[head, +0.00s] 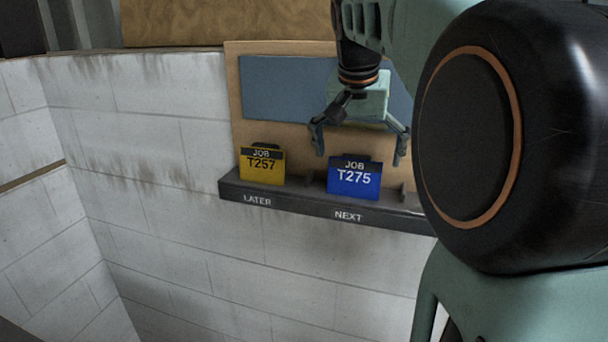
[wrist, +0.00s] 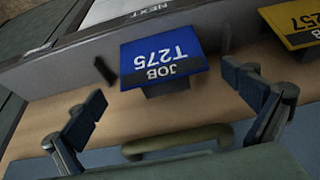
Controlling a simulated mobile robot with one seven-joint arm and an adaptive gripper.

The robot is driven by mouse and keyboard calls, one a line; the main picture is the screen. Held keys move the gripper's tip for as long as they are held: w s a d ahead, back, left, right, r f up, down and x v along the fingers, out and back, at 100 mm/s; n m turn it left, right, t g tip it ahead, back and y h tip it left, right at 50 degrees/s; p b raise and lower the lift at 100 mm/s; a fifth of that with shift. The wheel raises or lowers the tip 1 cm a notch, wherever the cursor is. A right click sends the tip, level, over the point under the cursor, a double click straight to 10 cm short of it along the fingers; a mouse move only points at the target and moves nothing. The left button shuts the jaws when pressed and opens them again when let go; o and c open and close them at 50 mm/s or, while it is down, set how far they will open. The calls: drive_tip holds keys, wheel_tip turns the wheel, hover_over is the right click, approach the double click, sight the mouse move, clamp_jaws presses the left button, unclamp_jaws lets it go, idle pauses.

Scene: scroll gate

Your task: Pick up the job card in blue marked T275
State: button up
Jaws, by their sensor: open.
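The blue job card marked T275 (head: 354,180) stands upright in a dark rack above the label NEXT. It also shows upside down in the wrist view (wrist: 162,55), with a dark tab at its top edge. My gripper (head: 359,143) is open and empty, just above the blue card in the head view. In the wrist view, the fingers of my gripper (wrist: 168,98) are spread apart to either side of the card's tab, not touching it. The yellow job card T257 (head: 262,166) stands left of the blue card, above the label LATER.
The dark rack ledge (head: 300,203) runs along a tan board (head: 236,110) on a white block wall (head: 150,150). A blue-grey panel (head: 285,88) is on the board behind my gripper. A curved olive bar (wrist: 178,141) lies between my fingers in the wrist view.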

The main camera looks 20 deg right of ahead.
sight(355, 163)
drive_tip(key=x, duration=0.4)
drive_tip(key=shift+w+a+f, duration=0.1)
drive_tip(key=shift+a+f, duration=0.1)
drive_tip(key=shift+f, duration=0.25)
drive_tip(key=c, duration=1.3)
